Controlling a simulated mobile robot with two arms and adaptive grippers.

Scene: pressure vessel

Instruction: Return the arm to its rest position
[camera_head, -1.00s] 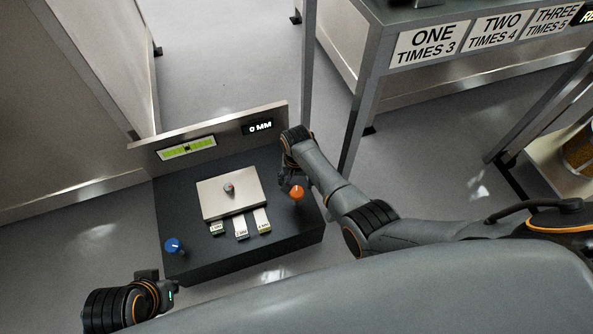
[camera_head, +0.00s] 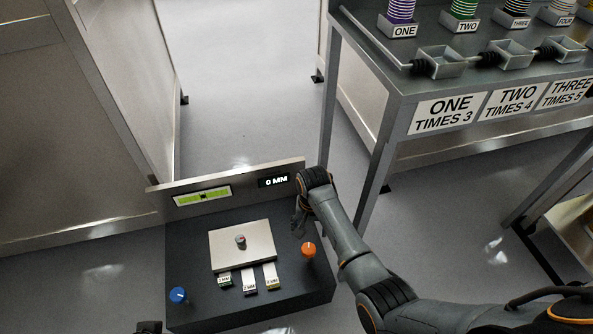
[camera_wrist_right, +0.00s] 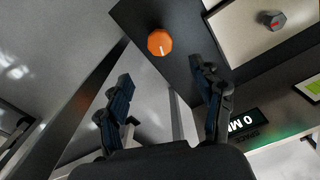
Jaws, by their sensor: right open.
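My right gripper (camera_head: 300,222) is above the right side of a dark control console (camera_head: 200,246), behind an orange knob (camera_head: 308,250). In the right wrist view the gripper (camera_wrist_right: 165,98) has its fingers spread and nothing between them. The orange knob (camera_wrist_right: 160,42) lies beyond the fingertips, apart from them. My left arm shows only as a small dark piece at the bottom left of the head view; its fingers are out of view.
The console carries a blue knob (camera_head: 178,295), a pale plate with a small red-marked knob (camera_head: 240,241), labelled tabs and a "0 MM" display (camera_head: 276,181). A metal table (camera_head: 400,75) with trays and coloured stacks stands at the right. Open floor (camera_head: 240,100) lies behind the console.

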